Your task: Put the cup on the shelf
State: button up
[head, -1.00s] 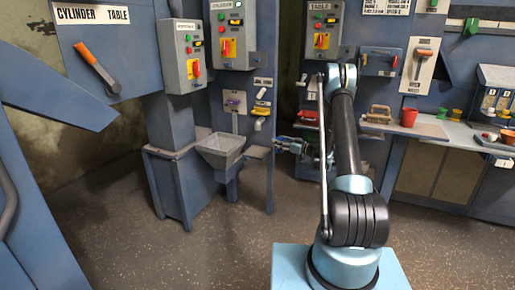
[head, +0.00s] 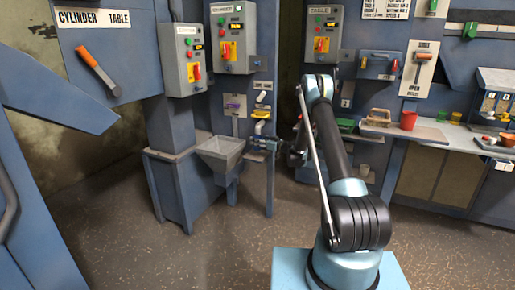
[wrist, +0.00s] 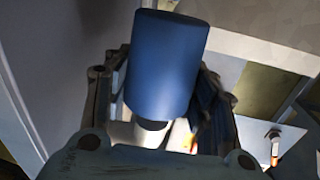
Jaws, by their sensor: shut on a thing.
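My gripper (wrist: 160,110) is shut on a blue cylinder (wrist: 166,62), which looks like the cup, tilted between the fingers in the wrist view. The blue cup cannot be made out clearly there.
Control boxes (head: 188,60) hang above the hopper. A blue cabinet edge stands at the left. The floor between is clear.

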jog(key=shift+d+f, duration=0.1)
jog(key=shift+f, duration=1.5)
jog(key=shift+f, duration=0.1)
jog(key=o, duration=1.1)
jog(key=v, duration=1.2)
jog(key=s+r+m+g+h, duration=0.1)
jog(key=s+r+h, duration=0.1)
jog(key=s+r, duration=0.35)
jog(key=s+r+m+g+h, duration=0.1)
jog(key=s+r, duration=0.2)
jog(key=r, duration=0.6)
jog(key=s+d+r+m+g+h, duration=0.1)
jog(key=s+d+r+h, duration=0.15)
jog(key=s, duration=0.55)
jog(key=s+d+r+m+g+h, duration=0.15)
jog(key=s+r, duration=0.25)
jog(key=s, duration=0.4)
jog(key=s+d+f+m+h, duration=0.2)
jog(key=s+d, duration=0.3)
jog(key=s, duration=0.7)
jog(key=s+d+f+m+g+h, duration=0.1)
jog(key=s+d, duration=0.5)
jog(key=s, duration=0.7)
jog(key=s+d+f+m+h, duration=0.4)
jog(key=s+d+h, duration=0.1)
jog(key=s, duration=0.7)
jog(key=shift+s+d+f+g+h, duration=0.25)
jog(key=shift+s+d+g+h, duration=0.15)
jog(key=shift+d, duration=0.15)
